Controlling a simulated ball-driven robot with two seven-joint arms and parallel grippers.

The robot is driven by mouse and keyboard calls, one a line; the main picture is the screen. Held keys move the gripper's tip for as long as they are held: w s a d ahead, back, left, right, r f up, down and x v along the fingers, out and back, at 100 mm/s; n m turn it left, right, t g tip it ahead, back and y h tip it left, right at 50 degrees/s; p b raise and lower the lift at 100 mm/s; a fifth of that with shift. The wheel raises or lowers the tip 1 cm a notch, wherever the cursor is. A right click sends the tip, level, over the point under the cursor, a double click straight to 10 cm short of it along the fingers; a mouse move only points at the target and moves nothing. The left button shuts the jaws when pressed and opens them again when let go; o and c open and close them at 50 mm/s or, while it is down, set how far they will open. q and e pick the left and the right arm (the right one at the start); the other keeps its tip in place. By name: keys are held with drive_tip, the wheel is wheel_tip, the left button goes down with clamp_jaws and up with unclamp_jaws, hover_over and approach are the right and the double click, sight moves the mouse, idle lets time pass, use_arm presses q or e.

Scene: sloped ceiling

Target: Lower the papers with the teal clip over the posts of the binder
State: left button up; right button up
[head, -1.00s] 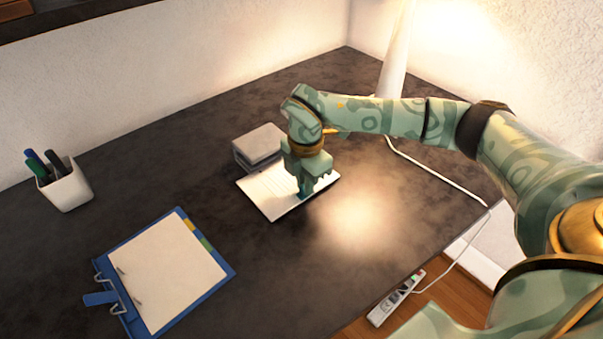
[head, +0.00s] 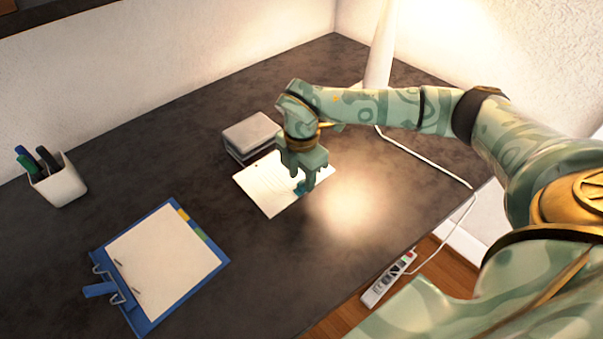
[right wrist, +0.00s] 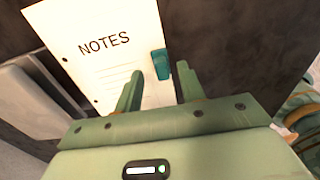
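The papers (head: 262,188), white sheets headed "NOTES" in the right wrist view (right wrist: 100,45), lie on the desk with punched holes along one edge. The teal clip (right wrist: 161,63) grips their opposite edge. It also shows in the head view (head: 299,187). My right gripper (head: 307,186) is just above the clip. Its fingers (right wrist: 158,82) stand apart, with the clip seen beyond the gap between their tips, not clasped. The blue binder (head: 222,262) lies open at the lower left with a white stack on it. Two small posts (head: 121,262) show near its left edge. My left gripper is out of view.
A grey box-like stack (head: 252,133) stands right behind the papers. A white pen cup (head: 62,183) is at the far left. A power strip (head: 388,280) and white cable (head: 425,165) lie at the right. Bare desk separates papers and binder.

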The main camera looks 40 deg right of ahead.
wheel_tip(320, 180, up, 16)
drive_tip(key=p, duration=0.4)
drive_tip(key=shift+r+p, duration=0.15)
drive_tip(key=shift+p, duration=0.15)
